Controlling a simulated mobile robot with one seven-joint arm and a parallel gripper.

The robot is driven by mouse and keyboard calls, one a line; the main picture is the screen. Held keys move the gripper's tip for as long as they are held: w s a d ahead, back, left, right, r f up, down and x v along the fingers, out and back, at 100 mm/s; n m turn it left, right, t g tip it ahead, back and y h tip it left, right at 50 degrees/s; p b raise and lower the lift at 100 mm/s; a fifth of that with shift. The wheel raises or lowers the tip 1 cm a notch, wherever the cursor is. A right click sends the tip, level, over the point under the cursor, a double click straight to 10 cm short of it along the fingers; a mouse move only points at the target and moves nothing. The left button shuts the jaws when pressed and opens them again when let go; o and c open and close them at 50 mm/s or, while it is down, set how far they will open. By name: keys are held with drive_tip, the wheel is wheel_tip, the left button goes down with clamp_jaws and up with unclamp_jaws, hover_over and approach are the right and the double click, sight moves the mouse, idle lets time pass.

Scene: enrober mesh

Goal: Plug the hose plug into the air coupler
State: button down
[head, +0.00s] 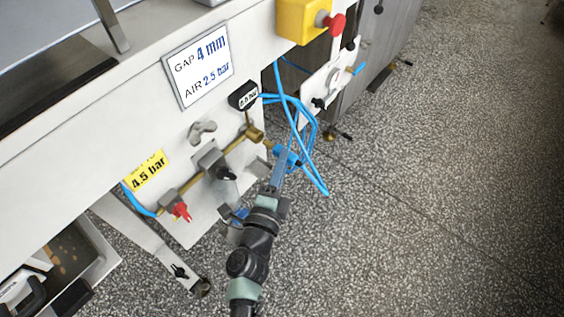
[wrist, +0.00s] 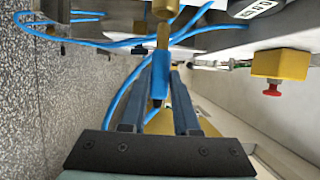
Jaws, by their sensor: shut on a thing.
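My gripper (wrist: 160,72) is shut on the hose plug (wrist: 157,84), a blue body with a brass front end, held between the two fingers. In the head view my gripper (head: 281,168) is beside the machine's side panel, close to the end of the brass air line (head: 254,133). The fingers partly hide the plug and coupler there.
Blue hose loops (head: 315,140) hang around the gripper and cross near the plug. A gauge (head: 243,95), a black-handled valve (head: 214,160) and a red-handled valve (head: 180,211) sit on the panel. A yellow box with a red button (head: 303,18) is above. Open speckled floor lies right.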

sight(270, 148)
drive_tip(key=shift+w+a, duration=0.6)
drive_tip(key=shift+a, duration=0.15)
idle(0.6)
drive_tip(key=shift+a, duration=0.1)
drive_tip(key=shift+w+a+f+b, duration=0.1)
drive_tip(key=shift+w+a+b, duration=0.15)
drive_tip(key=shift+b, duration=0.25)
drive_tip(key=shift+w+a+b, duration=0.3)
drive_tip(key=shift+a+b, duration=0.15)
drive_tip(key=shift+b, duration=0.1)
drive_tip(key=c, duration=0.6)
unclamp_jaws()
drive_tip(key=shift+s, duration=0.1)
drive_tip(key=shift+p+v, duration=1.15)
drive_tip(key=shift+v, duration=0.55)
drive_tip(key=shift+p+v, duration=0.65)
drive_tip(key=shift+v, duration=4.05)
